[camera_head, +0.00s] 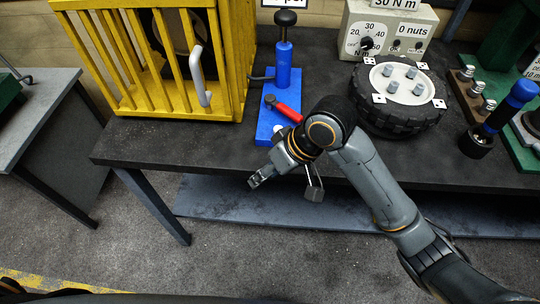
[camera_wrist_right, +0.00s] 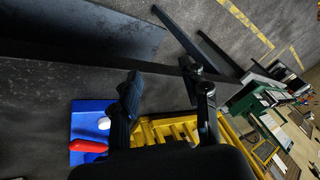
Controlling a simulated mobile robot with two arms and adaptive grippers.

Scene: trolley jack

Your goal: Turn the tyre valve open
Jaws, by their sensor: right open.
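A blue base (camera_head: 265,122) on the dark workbench carries an upright blue pump (camera_head: 283,66) with a black knob on top. A red valve lever (camera_head: 288,112) lies slanted over the base, its left end at a dark round part. My right gripper (camera_head: 286,186) is open and empty, in front of the bench edge and apart from the lever. In the right wrist view, its two fingers (camera_wrist_right: 166,95) are spread. The red lever (camera_wrist_right: 88,146), blue base (camera_wrist_right: 80,112) and a small white part show to their left. My left gripper is not in view.
A yellow cage (camera_head: 233,60) with a grey handle stands left of the pump. A tyre (camera_head: 400,118) with a white hub lies to the right, behind my right arm. A torque box (camera_head: 388,28) stands at the back. The bench front (camera_head: 170,145) left of the base is clear.

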